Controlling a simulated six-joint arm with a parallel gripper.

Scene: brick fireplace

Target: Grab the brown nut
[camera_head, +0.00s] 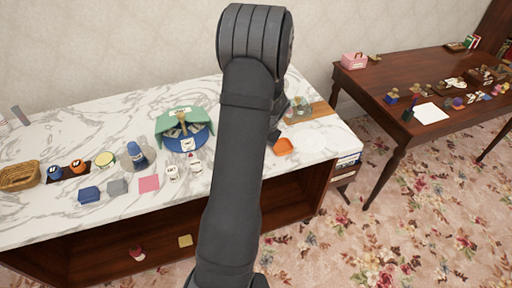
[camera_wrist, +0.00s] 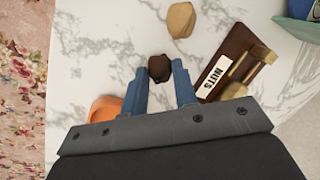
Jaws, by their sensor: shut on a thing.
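The brown nut (camera_wrist: 160,67), small, dark and rounded, sits between the tips of my gripper (camera_wrist: 159,73) in the wrist view. The two blue fingers are shut on it, one on each side, over the white marble top. I cannot tell whether the nut still touches the marble. A larger tan nut-like thing (camera_wrist: 181,20) lies apart, just beyond the fingertips. In the head view my arm hides the brown nut and most of the gripper.
A dark wooden holder (camera_wrist: 238,42) with a NUTS label and light wooden pieces is right of the fingers. An orange dish (camera_head: 283,146) is close by, showing also at left in the wrist view (camera_wrist: 105,108).

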